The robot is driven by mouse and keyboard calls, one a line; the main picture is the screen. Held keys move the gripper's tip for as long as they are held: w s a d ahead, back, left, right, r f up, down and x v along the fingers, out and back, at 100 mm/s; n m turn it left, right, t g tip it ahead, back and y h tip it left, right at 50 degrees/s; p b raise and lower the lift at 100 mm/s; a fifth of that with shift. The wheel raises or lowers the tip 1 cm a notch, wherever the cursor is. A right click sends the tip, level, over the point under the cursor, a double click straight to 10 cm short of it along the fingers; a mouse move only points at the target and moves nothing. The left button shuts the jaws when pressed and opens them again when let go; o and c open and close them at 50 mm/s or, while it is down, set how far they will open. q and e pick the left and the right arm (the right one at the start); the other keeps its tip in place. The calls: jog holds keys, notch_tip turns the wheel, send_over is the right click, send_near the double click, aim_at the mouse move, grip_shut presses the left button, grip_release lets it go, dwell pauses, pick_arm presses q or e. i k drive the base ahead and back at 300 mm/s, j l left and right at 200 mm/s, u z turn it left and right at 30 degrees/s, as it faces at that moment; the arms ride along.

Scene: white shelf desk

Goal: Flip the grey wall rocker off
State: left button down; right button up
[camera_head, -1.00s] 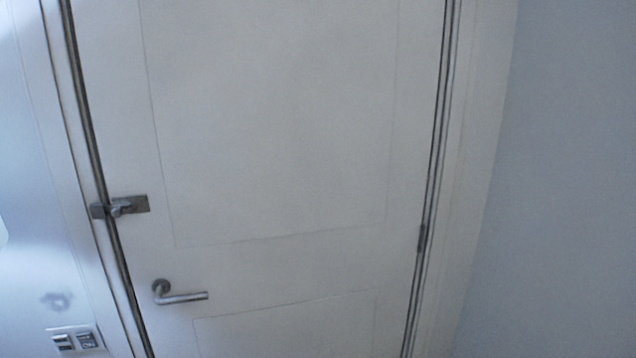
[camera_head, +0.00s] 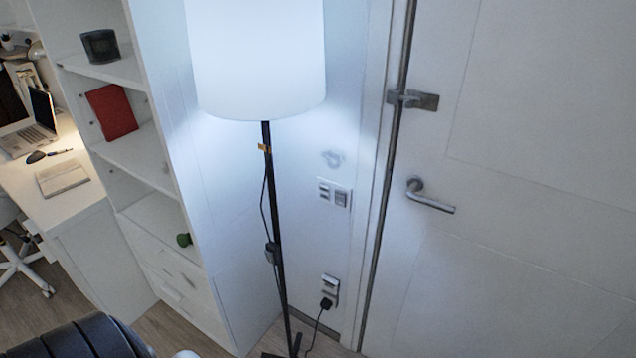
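A wall switch plate (camera_head: 333,192) is on the wall between the floor lamp and the door frame. It holds two small units side by side. The right one, a grey rocker (camera_head: 341,198), looks darker than the left one (camera_head: 324,191). They are too small to tell which way the rocker is tipped. Neither of my grippers can be made out in view.
A lit floor lamp (camera_head: 257,60) with a black pole stands left of the switch. Its cord runs to a wall socket (camera_head: 330,290) below. A white shelf unit (camera_head: 150,160) and desk are at left. A closed door with a handle (camera_head: 428,197) is at right.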

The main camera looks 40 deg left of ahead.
aim_at(341, 197)
jog(key=u, duration=1.05)
